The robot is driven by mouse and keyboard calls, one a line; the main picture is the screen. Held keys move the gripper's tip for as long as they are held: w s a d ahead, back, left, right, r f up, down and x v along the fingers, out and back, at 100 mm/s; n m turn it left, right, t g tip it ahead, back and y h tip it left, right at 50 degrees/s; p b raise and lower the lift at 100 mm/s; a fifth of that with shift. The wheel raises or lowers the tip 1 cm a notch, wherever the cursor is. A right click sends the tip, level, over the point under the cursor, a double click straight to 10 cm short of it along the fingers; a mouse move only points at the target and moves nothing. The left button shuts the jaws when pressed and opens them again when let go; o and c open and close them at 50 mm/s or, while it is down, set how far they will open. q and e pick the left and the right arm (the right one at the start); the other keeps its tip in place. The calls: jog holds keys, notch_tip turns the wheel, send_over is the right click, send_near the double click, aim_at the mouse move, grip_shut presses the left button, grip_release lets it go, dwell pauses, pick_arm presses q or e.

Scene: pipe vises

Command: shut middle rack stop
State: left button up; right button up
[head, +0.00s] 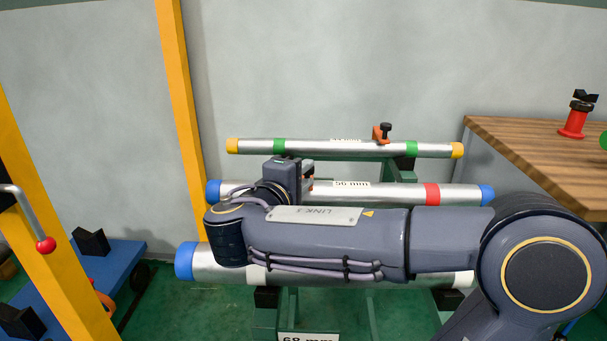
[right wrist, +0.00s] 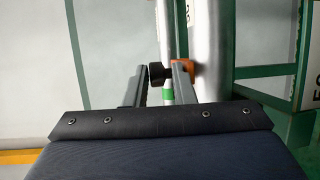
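The middle rack stop is an orange piece (head: 310,186) by the middle pipe (head: 385,192), mostly hidden behind my right gripper (head: 304,172) in the head view. In the right wrist view, its black knob (right wrist: 157,73) lies between the two spread fingers of the right gripper (right wrist: 161,82). The orange body (right wrist: 184,66) shows partly behind the right-hand finger. The gripper is open around the knob; I cannot tell whether a finger touches it. My left gripper is not in view.
The top pipe (head: 320,148) has its own orange stop with a black knob (head: 383,132). The thick bottom pipe (head: 215,264) lies partly behind my right arm. A wooden bench (head: 535,150) stands at right, a yellow post (head: 180,100) at left.

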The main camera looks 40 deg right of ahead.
jog(key=shift+o, duration=0.3)
jog(key=shift+a+f, duration=0.1)
jog(key=shift+f, duration=0.05)
jog(key=p+v, duration=0.1)
jog(key=v, duration=0.6)
jog(key=shift+s+a+p, duration=0.25)
jog(key=shift+a+p, duration=0.05)
